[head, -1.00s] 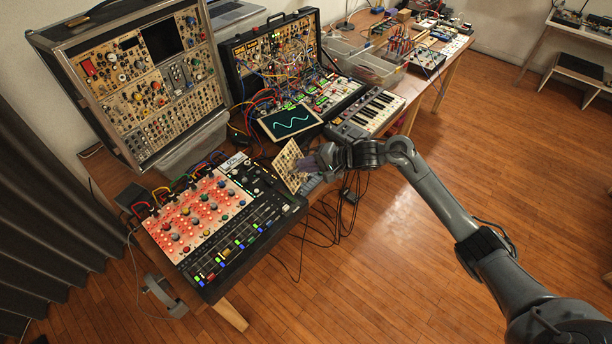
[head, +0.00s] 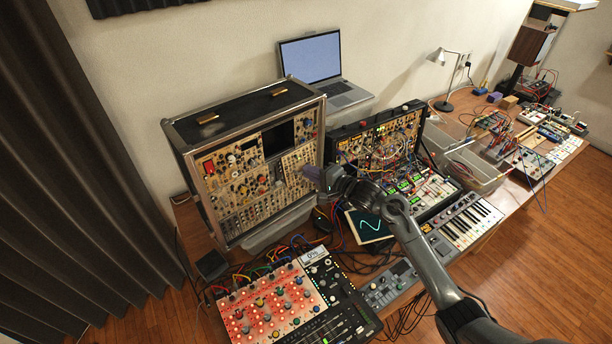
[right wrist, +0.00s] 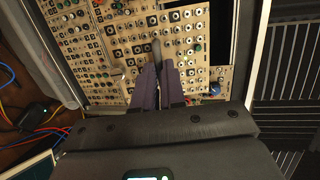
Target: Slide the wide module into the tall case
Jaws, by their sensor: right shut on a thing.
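The tall case (head: 180,139) stands upright at the back left of the table, its front full of tan panels with knobs and jacks. A dark empty opening (head: 278,138) shows in its upper right part. My right gripper (head: 313,173) is in front of the case's right side, shut on the wide module (head: 297,174), a tan panel with rows of jacks. In the right wrist view the purple fingers (right wrist: 159,67) meet at the module's face (right wrist: 190,42). The module overlaps the case front below and right of the opening; I cannot tell whether they touch. My left gripper is out of view.
A red-lit mixer (head: 275,305) lies in front of the case. A small screen (head: 369,226), a smaller patched case (head: 386,140) and a keyboard (head: 470,220) stand to the right. A laptop (head: 312,60) is behind. Cables cover the table between them.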

